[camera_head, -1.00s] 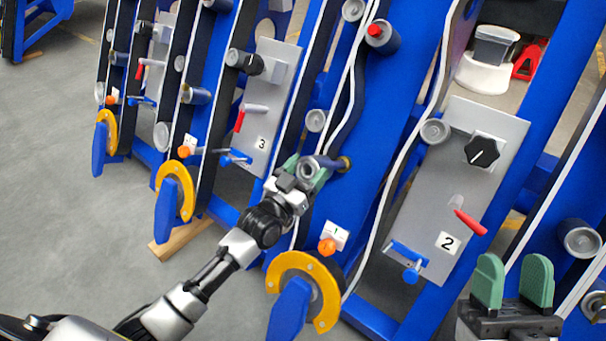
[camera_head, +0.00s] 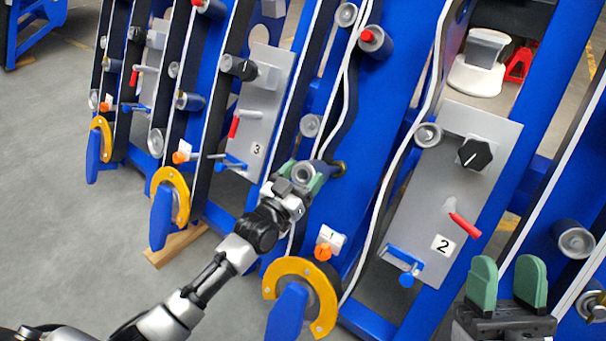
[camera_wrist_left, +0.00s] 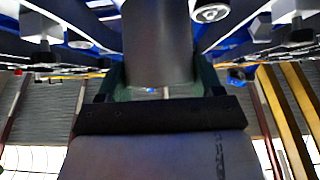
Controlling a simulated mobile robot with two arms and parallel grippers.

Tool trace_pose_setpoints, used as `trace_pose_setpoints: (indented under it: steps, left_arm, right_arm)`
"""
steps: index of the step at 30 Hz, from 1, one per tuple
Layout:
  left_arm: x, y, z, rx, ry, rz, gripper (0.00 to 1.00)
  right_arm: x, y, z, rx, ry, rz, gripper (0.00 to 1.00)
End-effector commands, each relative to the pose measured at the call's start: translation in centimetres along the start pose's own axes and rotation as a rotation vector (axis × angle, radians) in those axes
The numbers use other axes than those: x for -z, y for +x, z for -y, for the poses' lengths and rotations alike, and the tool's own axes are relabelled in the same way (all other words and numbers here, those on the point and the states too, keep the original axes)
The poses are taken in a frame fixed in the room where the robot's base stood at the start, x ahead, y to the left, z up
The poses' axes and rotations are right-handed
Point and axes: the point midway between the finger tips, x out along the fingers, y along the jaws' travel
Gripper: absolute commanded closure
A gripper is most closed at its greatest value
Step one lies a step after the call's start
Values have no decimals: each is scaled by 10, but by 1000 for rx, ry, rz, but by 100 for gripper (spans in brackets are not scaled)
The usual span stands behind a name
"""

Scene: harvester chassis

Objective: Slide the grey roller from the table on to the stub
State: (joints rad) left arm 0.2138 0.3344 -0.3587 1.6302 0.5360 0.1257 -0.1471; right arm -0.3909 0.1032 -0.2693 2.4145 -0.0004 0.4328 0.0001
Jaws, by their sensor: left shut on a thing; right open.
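The roller also fills the top middle of the left wrist view (camera_wrist_left: 158,45). The stub (camera_head: 340,168) shows as a small dark end just right of the roller on the blue panel. The roller's far end lies close to it; I cannot tell whether it is around the stub. My right gripper (camera_head: 508,285) is open and empty at the lower right.
A red-tipped roller (camera_head: 374,40) sits above. A grey panel (camera_head: 425,205) marked 2 stands to the right.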

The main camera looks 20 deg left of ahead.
Motion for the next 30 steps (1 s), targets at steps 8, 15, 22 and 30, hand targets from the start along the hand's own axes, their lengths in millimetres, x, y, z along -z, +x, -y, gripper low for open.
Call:
trace_pose_setpoints:
  steps: [8,15,22,30]
  left_arm:
    - [2,1,0,0,1,-5,76]
    - [2,1,0,0,1,-5,76]
    - [3,1,0,0,1,-5,76]
    - [2,1,0,0,1,-5,76]
  right_arm:
    - [-6,0,-3,-4,-8,45,52]
    - [-5,0,-3,-4,-8,42,52]
    - [-6,1,-2,-4,-7,53,52]
    - [-16,1,-2,-5,-7,129,52]
